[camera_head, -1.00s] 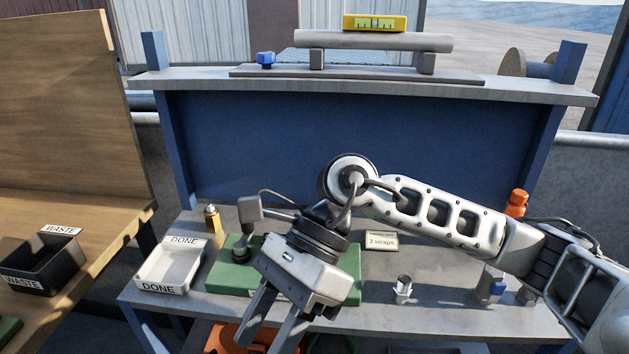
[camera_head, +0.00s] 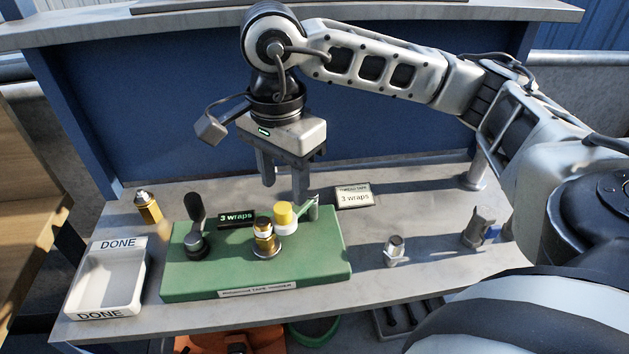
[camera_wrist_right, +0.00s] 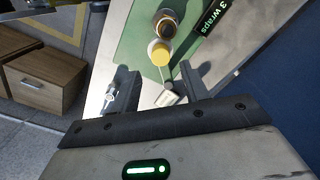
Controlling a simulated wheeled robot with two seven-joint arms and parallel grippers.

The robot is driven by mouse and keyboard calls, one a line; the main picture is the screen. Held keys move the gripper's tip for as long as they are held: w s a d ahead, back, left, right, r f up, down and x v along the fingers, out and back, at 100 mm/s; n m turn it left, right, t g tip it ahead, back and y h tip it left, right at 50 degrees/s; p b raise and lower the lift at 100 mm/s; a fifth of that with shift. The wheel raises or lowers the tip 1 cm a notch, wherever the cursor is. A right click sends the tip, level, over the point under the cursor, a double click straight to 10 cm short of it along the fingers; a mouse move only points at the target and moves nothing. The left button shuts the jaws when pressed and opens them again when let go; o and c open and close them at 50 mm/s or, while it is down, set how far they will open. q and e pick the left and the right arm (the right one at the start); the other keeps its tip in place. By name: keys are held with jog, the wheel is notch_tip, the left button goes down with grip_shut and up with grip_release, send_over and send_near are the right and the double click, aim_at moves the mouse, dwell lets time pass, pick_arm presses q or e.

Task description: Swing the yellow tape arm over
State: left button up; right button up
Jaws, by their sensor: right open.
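The yellow-topped tape roll (camera_head: 285,215) stands on the green tape winder base (camera_head: 190,280), beside a brass fitting (camera_head: 264,240). A thin pale arm (camera_head: 304,212) runs from the roll to a small light grip piece at the right. My right gripper (camera_head: 284,182) is open and points down above the back of the base, near the roll and arm. In the right wrist view, the yellow top (camera_wrist_right: 160,52) lies just beyond the fingertips (camera_wrist_right: 158,80), and the pale grip piece (camera_wrist_right: 167,98) shows between the fingers. No contact is visible. My left gripper is not in view.
A dark lever (camera_head: 195,225) stands on the base's left, near a "3 wraps" display (camera_head: 237,219). A "3 wraps" card (camera_head: 354,196) and metal fitting (camera_head: 394,251) stand right.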

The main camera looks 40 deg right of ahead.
aim_at(286, 206)
jog(key=shift+w+f+b, duration=0.1)
jog(key=shift+f+b, duration=1.15)
jog(key=shift+f, duration=1.05)
jog(key=c, duration=0.8)
